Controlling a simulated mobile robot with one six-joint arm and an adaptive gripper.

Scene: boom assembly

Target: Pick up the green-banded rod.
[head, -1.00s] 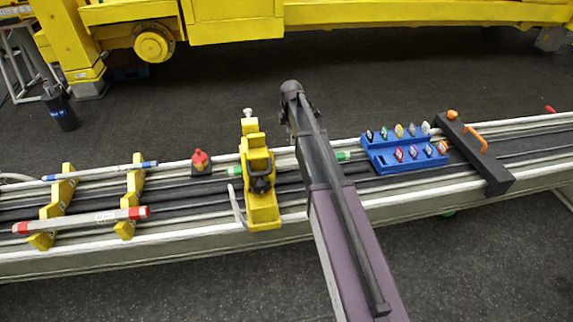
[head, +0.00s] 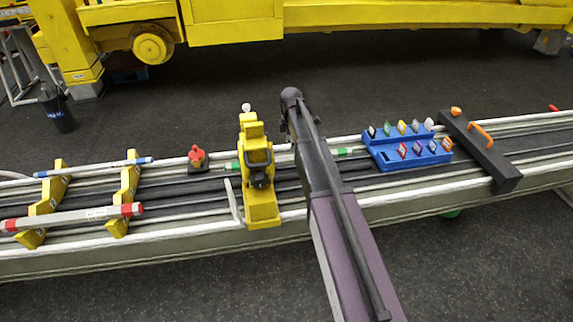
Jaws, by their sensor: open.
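The green-banded rod (head: 282,158) lies lengthwise along the bench rail in the head view. One green band (head: 233,166) shows at its left, beside the yellow clamp, and another (head: 344,152) to the right of my arm. The yellow clamp and my dark arm cover parts of the rod. My arm rises from the bottom edge, crosses in front of the bench and bends at a dark joint just beyond it. My gripper cannot be made out; the arm seems to hide it.
The yellow clamp (head: 258,172) stands at the rod's left part. Red-banded (head: 85,215) and blue-banded rods (head: 90,168) rest on yellow supports at left.

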